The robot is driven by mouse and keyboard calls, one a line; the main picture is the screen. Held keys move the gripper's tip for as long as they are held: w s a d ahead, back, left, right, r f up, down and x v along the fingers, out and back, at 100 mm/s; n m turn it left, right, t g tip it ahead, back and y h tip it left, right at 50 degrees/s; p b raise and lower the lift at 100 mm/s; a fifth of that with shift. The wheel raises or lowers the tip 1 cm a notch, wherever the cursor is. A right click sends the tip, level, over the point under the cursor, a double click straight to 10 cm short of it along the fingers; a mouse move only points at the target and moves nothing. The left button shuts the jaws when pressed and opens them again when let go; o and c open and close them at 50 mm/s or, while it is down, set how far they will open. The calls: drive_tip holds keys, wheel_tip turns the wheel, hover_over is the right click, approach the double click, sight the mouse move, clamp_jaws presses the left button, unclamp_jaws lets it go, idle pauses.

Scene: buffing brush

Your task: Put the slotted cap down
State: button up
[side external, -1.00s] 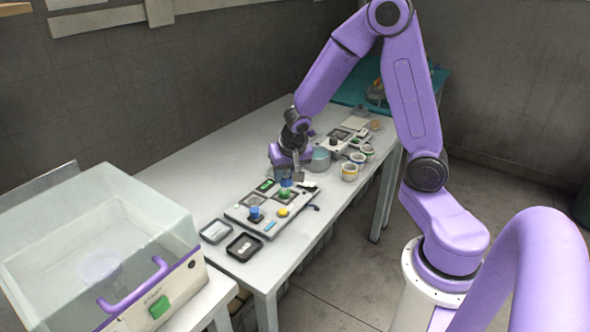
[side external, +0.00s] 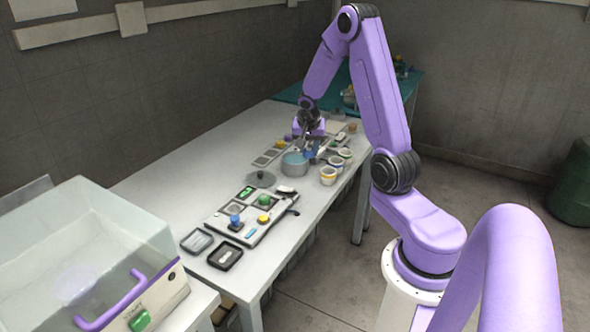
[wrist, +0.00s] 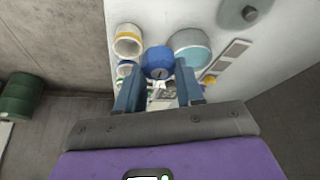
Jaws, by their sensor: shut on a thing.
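The slotted cap (wrist: 158,62) is a round blue piece with a dark slot, seen between my fingertips in the wrist view. In the side view the blue cap (side external: 309,154) hangs below my gripper (side external: 310,146), near the blue-grey pot (side external: 294,168). My gripper (wrist: 158,80) is shut on the cap, with one blue finger on each side. I cannot tell from the side view how high the cap is above the table; its underside is hidden.
Several cups (side external: 328,175) stand along the table's right edge, close to the pot. A grey lid (side external: 261,179) lies in front of the pot. A tray with colored knobs (side external: 216,219) and two small black-rimmed trays are nearer. The table's left side (side external: 175,185) is clear.

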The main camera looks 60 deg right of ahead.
drive_tip(key=shift+s+d, duration=0.1)
drive_tip(key=shift+d, duration=0.3)
drive_tip(key=shift+d+f, duration=0.15)
drive_tip(key=shift+d, duration=0.1)
drive_tip(key=w+d+f, duration=0.2)
drive_tip(key=w+f, duration=0.1)
drive_tip(key=w+d+f, duration=0.3)
drive_tip(key=w, duration=0.1)
drive_tip(key=w+d+f, duration=0.3)
drive_tip(key=shift+w+f, duration=0.1)
drive_tip(key=shift+w, duration=0.1)
drive_tip(key=shift+w+d+f, duration=0.15)
drive_tip(key=shift+f, duration=1.6)
